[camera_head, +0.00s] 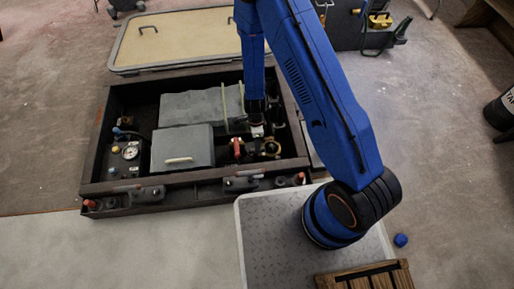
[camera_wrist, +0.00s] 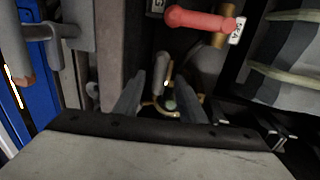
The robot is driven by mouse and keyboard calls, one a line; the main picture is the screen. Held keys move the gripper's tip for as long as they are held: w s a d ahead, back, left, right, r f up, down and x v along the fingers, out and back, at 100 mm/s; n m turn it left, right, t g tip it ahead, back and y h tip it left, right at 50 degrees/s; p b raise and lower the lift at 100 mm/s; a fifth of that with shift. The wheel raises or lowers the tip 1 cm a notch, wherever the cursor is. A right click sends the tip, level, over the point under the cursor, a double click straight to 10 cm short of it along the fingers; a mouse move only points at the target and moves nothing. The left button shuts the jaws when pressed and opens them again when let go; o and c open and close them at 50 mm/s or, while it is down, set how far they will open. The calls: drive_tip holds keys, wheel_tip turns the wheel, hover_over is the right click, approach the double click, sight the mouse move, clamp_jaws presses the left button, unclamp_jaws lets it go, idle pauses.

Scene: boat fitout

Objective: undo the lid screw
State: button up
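My gripper (camera_head: 257,133) reaches down into the dark open compartment (camera_head: 103,150) at its right part. In the wrist view its two grey fingers (camera_wrist: 160,108) stand apart with a gap between them. Beyond and between the fingertips shows a small grey rounded bar (camera_wrist: 160,70) with thin brass-coloured curved pieces (camera_wrist: 152,106) near it. It may be the lid screw, but its parts are dark and small. In the head view a brass ring-like fitting (camera_head: 271,149) sits just right of the gripper. I cannot tell whether the fingers touch anything.
A red lever handle (camera_head: 237,148) stands close left of the gripper; it also shows in the wrist view (camera_wrist: 195,19). Grey boxes (camera_head: 183,148) fill the compartment's middle, and a gauge (camera_head: 130,153) is at left. A removed hatch panel (camera_head: 175,40) lies behind.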

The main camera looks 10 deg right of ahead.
drive_tip(key=shift+s+f, duration=0.15)
drive_tip(key=shift+f, duration=0.65)
drive_tip(key=shift+s+f, duration=0.1)
drive_tip(key=shift+f, duration=0.65)
clamp_jaws()
